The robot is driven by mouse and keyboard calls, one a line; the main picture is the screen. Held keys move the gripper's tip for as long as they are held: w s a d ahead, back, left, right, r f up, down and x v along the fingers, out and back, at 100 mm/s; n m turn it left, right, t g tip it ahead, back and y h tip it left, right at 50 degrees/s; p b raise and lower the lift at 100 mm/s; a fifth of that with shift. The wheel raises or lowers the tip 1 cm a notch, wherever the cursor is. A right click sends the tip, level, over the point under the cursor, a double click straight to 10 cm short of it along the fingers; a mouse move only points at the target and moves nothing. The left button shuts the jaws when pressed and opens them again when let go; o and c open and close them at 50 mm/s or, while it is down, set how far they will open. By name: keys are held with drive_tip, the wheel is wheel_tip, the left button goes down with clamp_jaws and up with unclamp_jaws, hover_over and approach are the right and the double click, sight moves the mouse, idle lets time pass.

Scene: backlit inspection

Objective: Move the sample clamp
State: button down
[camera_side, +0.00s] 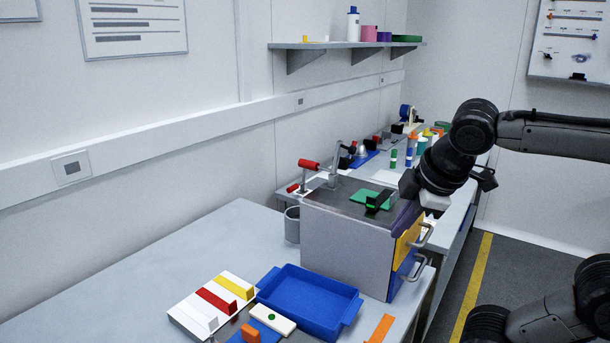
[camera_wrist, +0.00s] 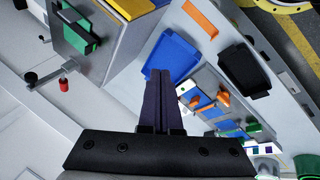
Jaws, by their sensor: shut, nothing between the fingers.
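My gripper (camera_wrist: 160,74) has dark purple fingers, pressed together and empty. It is by the cabinet's right edge in the side view, apart from the clamp.
The cabinet has a yellow drawer (camera_side: 405,240) and a blue one with metal handles. A blue tray (camera_side: 308,296) and a white board (camera_side: 213,304) with coloured strips lie in front. A grey cup (camera_side: 292,226) stands left of the cabinet. The table's left part is clear.

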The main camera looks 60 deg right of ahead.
drive_tip(key=w+d+r+n+g+h, duration=0.2)
drive_tip(key=w+d+r+n+h, duration=0.15)
drive_tip(key=w, duration=0.65)
drive_tip(key=w+d+r+n+g+h, duration=0.1)
drive_tip(key=w+d+r+n+h, duration=0.3)
drive_tip(key=w, duration=0.5)
drive_tip(key=w+f+n+g+h, duration=0.2)
drive_tip(key=w+f+n, duration=0.2)
drive_tip(key=w+f, duration=0.8)
drive_tip(key=w+d+f, duration=0.2)
drive_tip(key=d+f, duration=0.2)
drive_tip(key=d, duration=0.4)
drive_tip(key=shift+w+d+r, duration=0.1)
drive_tip(key=shift+d+r, duration=0.1)
drive_tip(key=shift+r, duration=0.5)
drive_tip(key=shift+s+d+r, duration=0.1)
drive_tip(key=shift+d+r, duration=0.1)
drive_tip(key=shift+r, duration=0.45)
drive_tip(key=shift+w+d+r, duration=0.1)
drive_tip(key=shift+d+r, duration=0.1)
drive_tip(key=shift+r, duration=0.5)
drive_tip(key=shift+r+y, duration=0.1)
drive_tip(key=shift+y, duration=0.15)
drive_tip(key=shift+r+t, duration=0.2)
drive_tip(key=shift+t, duration=0.1)
